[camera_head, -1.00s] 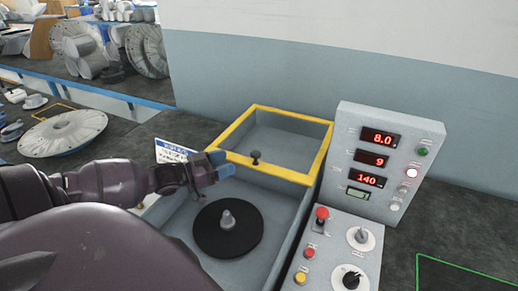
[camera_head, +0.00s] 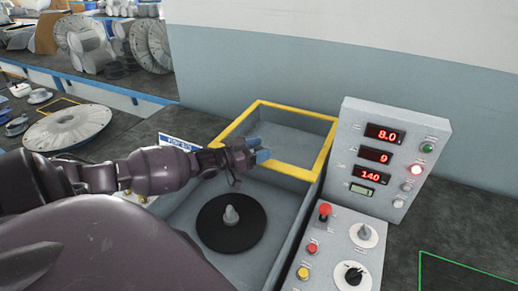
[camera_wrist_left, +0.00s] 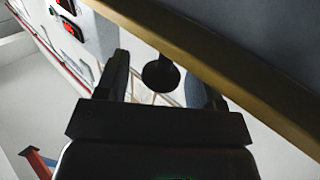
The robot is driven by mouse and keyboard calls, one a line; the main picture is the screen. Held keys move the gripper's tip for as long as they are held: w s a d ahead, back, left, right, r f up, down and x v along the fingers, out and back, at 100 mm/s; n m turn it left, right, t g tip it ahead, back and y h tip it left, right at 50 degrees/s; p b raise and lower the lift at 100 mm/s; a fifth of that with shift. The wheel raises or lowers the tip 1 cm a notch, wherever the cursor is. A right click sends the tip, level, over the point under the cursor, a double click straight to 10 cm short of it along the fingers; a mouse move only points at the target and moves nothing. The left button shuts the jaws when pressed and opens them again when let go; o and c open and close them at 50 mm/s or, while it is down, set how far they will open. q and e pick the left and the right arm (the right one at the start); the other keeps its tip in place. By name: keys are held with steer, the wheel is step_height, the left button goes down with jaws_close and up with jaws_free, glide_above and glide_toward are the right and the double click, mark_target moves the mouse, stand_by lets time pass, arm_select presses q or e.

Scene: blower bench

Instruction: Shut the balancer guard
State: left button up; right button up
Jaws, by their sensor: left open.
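The balancer guard (camera_head: 319,150) is a yellow-framed cover over the back part of the grey balancer tub (camera_head: 283,237). My left gripper (camera_head: 258,150) is open at the guard's front yellow bar. In the left wrist view, the guard's dark round knob (camera_wrist_left: 161,75) shows between the two fingers, with a gap on either side. The gripper hides the knob in the head view. My right gripper is not in view.
A control box with red displays (camera_head: 387,155) stands right of the guard. A button panel (camera_head: 335,245) with a red stop button lies along the tub's right side. A grey wall rises behind. A large round plate (camera_head: 68,127) lies at the left.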

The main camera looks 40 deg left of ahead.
arm_select(q)
steer(key=shift+c, duration=0.3)
jaws_close()
steer(key=shift+s+d, duration=0.1)
steer(key=shift+s, duration=0.1)
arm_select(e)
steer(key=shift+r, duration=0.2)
